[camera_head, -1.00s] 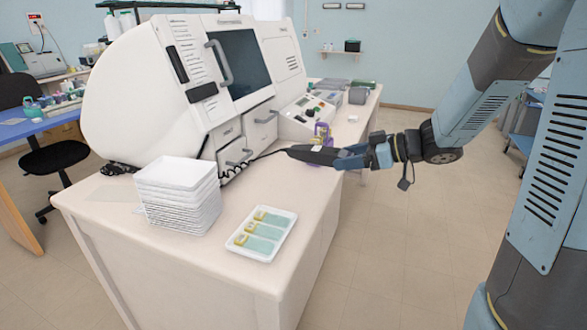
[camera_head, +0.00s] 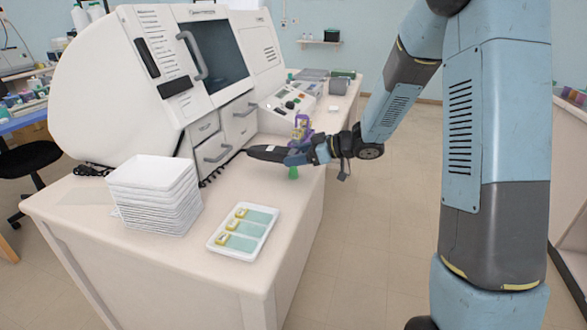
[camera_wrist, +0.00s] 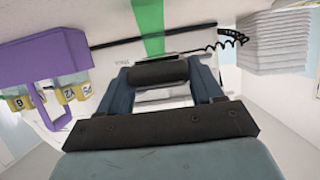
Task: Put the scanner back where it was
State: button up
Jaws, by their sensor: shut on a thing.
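The black hand scanner (camera_head: 267,152) is in my gripper (camera_head: 303,156) over the worktop, in front of the white machine's drawers. It points left in the head view. In the wrist view, my gripper's two fingers (camera_wrist: 160,82) close on its dark round body (camera_wrist: 158,72). Its coiled cord (camera_head: 212,175) runs left toward the machine; the cord also shows in the wrist view (camera_wrist: 232,38). A small green piece (camera_head: 293,173) shows just under my gripper, and a green strip (camera_wrist: 148,28) shows beyond the scanner in the wrist view. I cannot tell what it is or whether they touch.
A purple holder (camera_head: 301,130) with yellow-labelled slides stands close behind my gripper; it looms left in the wrist view (camera_wrist: 40,60). The white machine (camera_head: 110,75) is behind. A stack of white trays (camera_head: 153,195) and a slide tray (camera_head: 243,232) stand at the front.

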aim_at(294, 175)
jog(key=shift+w+a+f, duration=0.3)
jog(key=shift+w+f, duration=0.1)
jog(key=shift+f, duration=0.25)
jog(key=shift+w+a+f, duration=0.25)
jog(key=shift+w+f, duration=0.1)
jog(key=shift+f, duration=0.3)
notch_tip(294, 175, down, 3)
jog(key=shift+r, duration=0.2)
jog(key=o, duration=1.2)
